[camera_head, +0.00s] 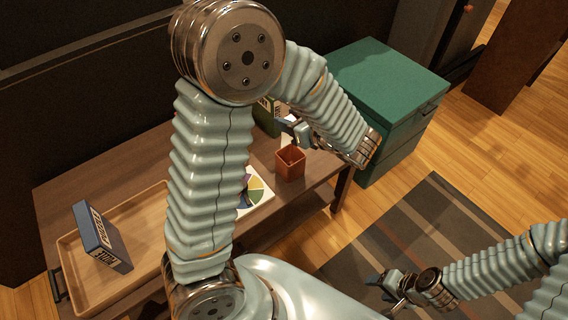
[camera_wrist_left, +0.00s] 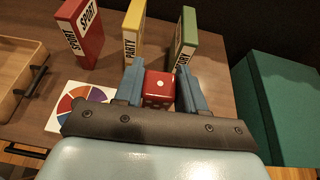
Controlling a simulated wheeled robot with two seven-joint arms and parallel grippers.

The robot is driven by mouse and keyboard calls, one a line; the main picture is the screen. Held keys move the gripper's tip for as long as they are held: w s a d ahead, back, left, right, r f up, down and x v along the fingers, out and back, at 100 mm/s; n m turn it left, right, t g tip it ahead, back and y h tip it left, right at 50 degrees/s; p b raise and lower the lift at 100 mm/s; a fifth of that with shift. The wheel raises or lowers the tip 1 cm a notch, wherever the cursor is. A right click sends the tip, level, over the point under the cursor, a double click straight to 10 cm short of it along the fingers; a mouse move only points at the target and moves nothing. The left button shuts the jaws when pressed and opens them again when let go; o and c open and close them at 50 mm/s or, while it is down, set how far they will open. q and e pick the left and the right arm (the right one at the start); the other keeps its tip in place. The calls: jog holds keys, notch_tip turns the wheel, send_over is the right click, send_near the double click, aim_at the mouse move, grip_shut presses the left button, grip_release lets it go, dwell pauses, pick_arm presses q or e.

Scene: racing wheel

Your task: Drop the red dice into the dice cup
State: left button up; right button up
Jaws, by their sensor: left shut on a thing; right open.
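The red dice (camera_wrist_left: 158,88), with white pips, sits between the fingers of my left gripper (camera_wrist_left: 160,84) in the left wrist view. My left gripper is shut on it. In the head view my left gripper (camera_head: 292,127) is above and just behind the dice cup; I cannot make out the dice there. The dice cup (camera_head: 290,164) is a square, orange-brown, open-topped cup standing on the table near its right end. It does not show in the left wrist view. My right gripper (camera_head: 385,290) is open and empty, low over the striped rug.
A spinner card (camera_head: 255,192) lies left of the cup. Red (camera_wrist_left: 82,32), yellow (camera_wrist_left: 133,32) and green (camera_wrist_left: 183,38) boxes stand behind. A wooden tray (camera_head: 135,283) with a blue box (camera_head: 102,238) is at left. A green cabinet (camera_head: 388,82) stands right of the table.

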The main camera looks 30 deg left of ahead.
pick_arm(q)
jog(key=shift+a+r, duration=0.2)
jog(key=shift+a, duration=0.45)
jog(key=shift+a+f, duration=0.15)
jog(key=shift+f, duration=0.05)
notch_tip(320, 180, down, 6)
jog(key=b, duration=0.5)
jog(key=shift+r, duration=0.25)
jog(key=o, duration=1.1)
jog(key=v, duration=1.3)
jog(key=shift+d+r, duration=0.15)
jog(key=shift+d, duration=0.25)
